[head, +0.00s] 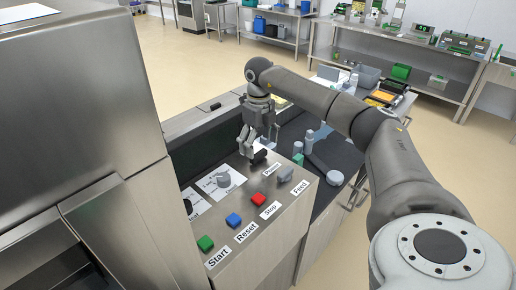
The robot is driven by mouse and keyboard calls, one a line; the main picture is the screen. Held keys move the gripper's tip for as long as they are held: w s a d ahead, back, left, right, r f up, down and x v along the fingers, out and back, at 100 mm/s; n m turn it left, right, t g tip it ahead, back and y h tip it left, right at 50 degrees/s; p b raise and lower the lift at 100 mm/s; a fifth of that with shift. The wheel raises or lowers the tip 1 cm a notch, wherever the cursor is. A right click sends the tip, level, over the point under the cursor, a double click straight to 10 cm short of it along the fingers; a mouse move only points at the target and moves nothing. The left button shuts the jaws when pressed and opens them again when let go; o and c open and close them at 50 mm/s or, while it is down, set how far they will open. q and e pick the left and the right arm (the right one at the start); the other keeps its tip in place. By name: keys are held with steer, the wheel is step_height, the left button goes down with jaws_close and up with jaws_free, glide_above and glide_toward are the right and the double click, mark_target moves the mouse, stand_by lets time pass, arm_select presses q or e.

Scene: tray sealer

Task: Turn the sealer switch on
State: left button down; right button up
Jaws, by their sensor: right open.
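The sealer's steel control panel (238,212) lies in the lower middle of the head view. A dark switch (260,157) sits at its far end beside the "Power" label (272,168). My right gripper (247,147) is open, fingers pointing down, right at this dark switch. I cannot tell whether a finger touches it, and the gripper partly hides that corner. The switch's position is too small to read. My left gripper is not in view.
The large steel housing (75,95) blocks the left. Open floor lies behind.

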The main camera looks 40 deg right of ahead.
mark_target(259, 153)
step_height(259, 153, down, 3)
steer(key=shift+f, duration=0.1)
steer(key=c, duration=1)
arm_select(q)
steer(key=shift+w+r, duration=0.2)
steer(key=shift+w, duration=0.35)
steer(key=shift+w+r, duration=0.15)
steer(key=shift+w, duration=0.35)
